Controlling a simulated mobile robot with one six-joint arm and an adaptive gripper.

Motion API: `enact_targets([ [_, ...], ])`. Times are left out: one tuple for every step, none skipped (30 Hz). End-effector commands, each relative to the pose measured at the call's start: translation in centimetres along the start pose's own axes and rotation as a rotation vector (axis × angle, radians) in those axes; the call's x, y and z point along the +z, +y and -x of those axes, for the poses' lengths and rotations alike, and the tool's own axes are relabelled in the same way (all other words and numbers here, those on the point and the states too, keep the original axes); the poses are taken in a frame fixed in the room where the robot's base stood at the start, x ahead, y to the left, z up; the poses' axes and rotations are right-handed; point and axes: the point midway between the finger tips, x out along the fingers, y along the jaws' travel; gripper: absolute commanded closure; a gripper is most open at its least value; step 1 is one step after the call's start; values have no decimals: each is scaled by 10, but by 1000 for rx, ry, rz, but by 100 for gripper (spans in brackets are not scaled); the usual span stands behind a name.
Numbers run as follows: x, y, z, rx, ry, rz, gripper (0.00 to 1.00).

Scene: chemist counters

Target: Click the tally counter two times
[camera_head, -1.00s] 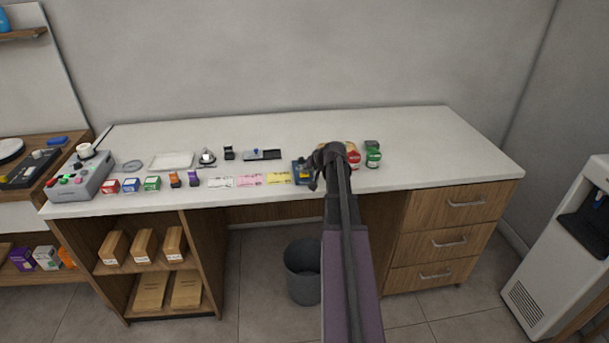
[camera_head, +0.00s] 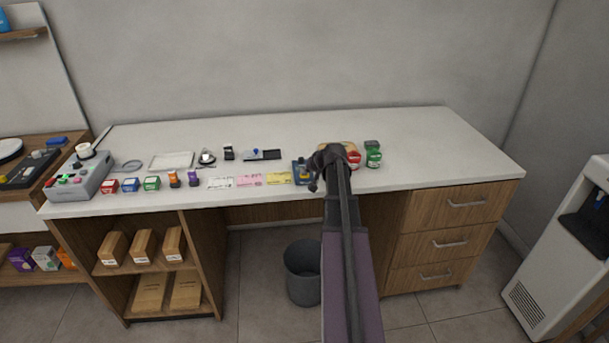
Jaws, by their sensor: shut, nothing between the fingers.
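A small dark blue device with a yellow part (camera_head: 299,172) sits near the front edge of the counter. It may be the tally counter, but it is too small to be sure, and its right side is partly hidden by my arm. My gripper (camera_head: 315,186) is just right of this device, pointing down, with its fingers shut and empty. Most of the gripper is hidden behind my own wrist. I cannot tell whether it touches the device.
Yellow (camera_head: 279,178), pink (camera_head: 249,180) and white slips (camera_head: 220,182) lie left of the device. A red-lidded jar (camera_head: 354,160) and a green jar (camera_head: 374,158) stand close right of my wrist. The back of the counter (camera_head: 400,125) is mostly clear.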

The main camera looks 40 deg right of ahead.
Motion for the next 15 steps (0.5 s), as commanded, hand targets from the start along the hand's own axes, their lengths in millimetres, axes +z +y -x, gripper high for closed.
enact_targets([
  [0,0,0,0,-1,0,100],
  [0,0,0,0,-1,0,100],
  [0,0,0,0,-1,0,100],
  [0,0,0,0,-1,0,100],
  [0,0,0,0,-1,0,100],
  [0,-1,1,0,-1,0,100],
  [-1,-1,1,0,-1,0,100],
  [-1,-2,2,0,-1,0,100],
  [-2,-2,3,0,-1,0,100],
  [-3,-3,4,0,-1,0,100],
  [-3,-4,5,0,-1,0,100],
  [-4,-4,6,0,-1,0,100],
  [-5,-5,7,0,-1,0,100],
  [-6,-6,8,0,-1,0,100],
  [-6,-7,9,0,-1,0,100],
])
